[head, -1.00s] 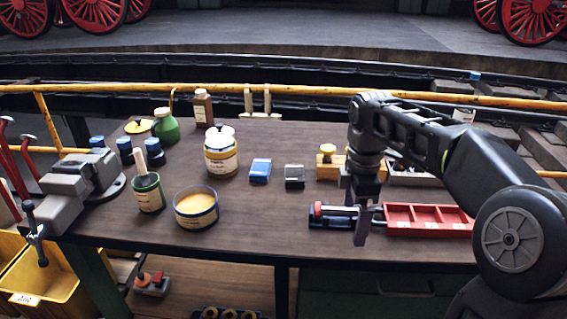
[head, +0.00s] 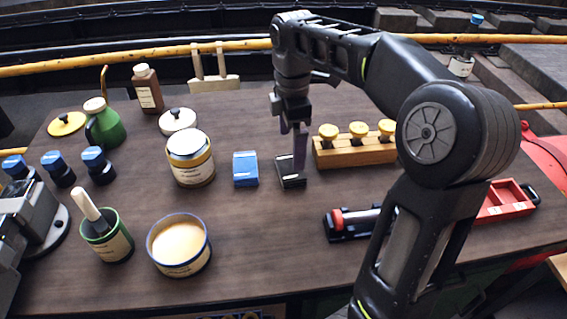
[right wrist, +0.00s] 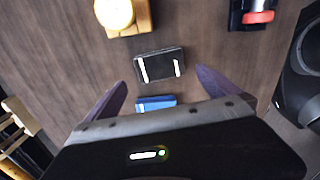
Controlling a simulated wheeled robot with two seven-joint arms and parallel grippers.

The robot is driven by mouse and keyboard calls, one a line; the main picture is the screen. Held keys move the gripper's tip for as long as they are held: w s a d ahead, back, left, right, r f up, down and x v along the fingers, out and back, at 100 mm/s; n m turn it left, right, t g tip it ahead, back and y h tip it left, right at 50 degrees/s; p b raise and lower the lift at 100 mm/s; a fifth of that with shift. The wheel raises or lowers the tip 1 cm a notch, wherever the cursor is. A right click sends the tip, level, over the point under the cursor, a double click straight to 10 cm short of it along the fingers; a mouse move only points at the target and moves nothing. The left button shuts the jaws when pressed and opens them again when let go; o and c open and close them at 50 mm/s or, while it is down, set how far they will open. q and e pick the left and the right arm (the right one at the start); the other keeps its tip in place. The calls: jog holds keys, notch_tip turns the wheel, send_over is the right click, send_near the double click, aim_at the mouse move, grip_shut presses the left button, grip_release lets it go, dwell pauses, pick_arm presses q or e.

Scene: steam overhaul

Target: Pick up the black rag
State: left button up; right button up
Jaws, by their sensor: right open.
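The black rag (head: 291,180) is a small dark folded block with a pale stripe, lying on the brown workbench (head: 255,215). In the right wrist view the black rag (right wrist: 160,65) lies just beyond the fingertips, with pale bands at its two ends. My right gripper (head: 298,158) points down above the rag and hides part of it in the head view. In the wrist view the right gripper (right wrist: 161,84) has its two purple fingers wide apart with nothing between them at the tips.
A blue folded rag (head: 245,169) lies just left of the black one. A wooden block with yellow knobs (head: 355,150) stands close on the right. A lidded jar (head: 190,160) and an open tin (head: 179,245) stand to the left. The front middle of the bench is clear.

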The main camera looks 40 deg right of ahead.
aim_at(290, 166)
jog(key=shift+s, duration=0.1)
notch_tip(290, 166, down, 2)
jog(key=shift+f, duration=0.3)
jog(key=shift+f, duration=2.65)
